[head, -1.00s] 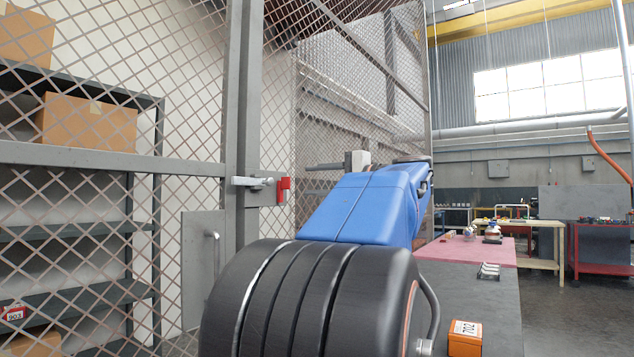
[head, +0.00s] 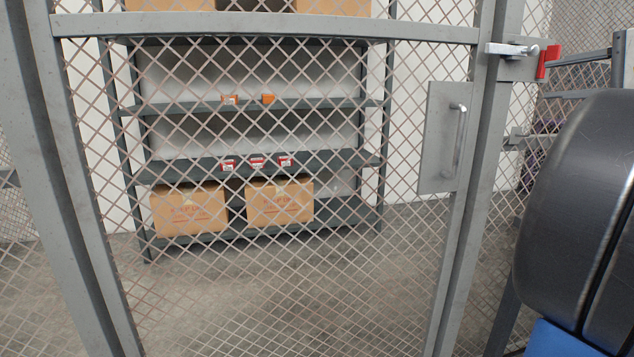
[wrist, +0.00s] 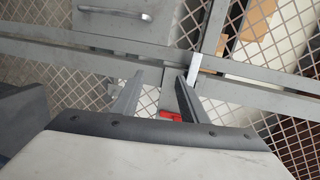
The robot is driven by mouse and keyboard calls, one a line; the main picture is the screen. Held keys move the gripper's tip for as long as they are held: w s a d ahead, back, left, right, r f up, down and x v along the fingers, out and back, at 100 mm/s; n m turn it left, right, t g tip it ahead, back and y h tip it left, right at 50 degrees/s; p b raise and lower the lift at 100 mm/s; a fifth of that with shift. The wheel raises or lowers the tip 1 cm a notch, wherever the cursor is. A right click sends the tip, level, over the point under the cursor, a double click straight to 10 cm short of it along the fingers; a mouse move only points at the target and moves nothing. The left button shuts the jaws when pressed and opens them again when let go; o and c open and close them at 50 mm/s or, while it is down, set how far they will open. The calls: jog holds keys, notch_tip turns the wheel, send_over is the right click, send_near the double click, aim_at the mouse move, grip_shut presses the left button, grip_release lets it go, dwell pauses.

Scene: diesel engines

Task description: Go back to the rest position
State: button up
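My gripper (wrist: 160,76) shows in the wrist view with its two grey fingers apart and nothing between them that it grips. Beyond the fingers is the mesh fence with a red tag (wrist: 170,115) near its latch bar (wrist: 195,66). In the head view the latch (head: 515,50) with the red tag (head: 546,62) is on the gate post at the upper right. My dark arm joint fills the right edge of the head view, and my fingers are not visible there.
A mesh gate (head: 265,28) with a handle plate (head: 447,137) stands close in front of me. Behind it a shelf rack (head: 250,168) holds cardboard boxes (head: 280,203), small orange boxes (head: 268,98) and red-and-white boxes (head: 257,162). Bare floor shows behind the mesh.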

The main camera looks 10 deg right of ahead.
jog(key=s+a+f+n+g+y, duration=0.1)
jog(key=a+f+n+g, duration=0.55)
jog(key=a+f, duration=1.75)
jog(key=s+a+f+n+g+h, duration=0.1)
jog(key=s+a+f+n, duration=0.1)
jog(key=s+f, duration=0.3)
jog(key=s+a+f+n+g+h, duration=0.1)
jog(key=s+f+n, duration=0.3)
jog(key=f, duration=0.6)
jog(key=s+a+f+n+g+h, duration=0.1)
jog(key=s+a+f+n+g, duration=0.1)
jog(key=s+f, duration=0.4)
notch_tip(320, 180, down, 2)
jog(key=shift+s+a+f+n+g+h, duration=0.2)
jog(key=shift+a+n+g+h, duration=0.15)
jog(key=shift+a+n, duration=0.45)
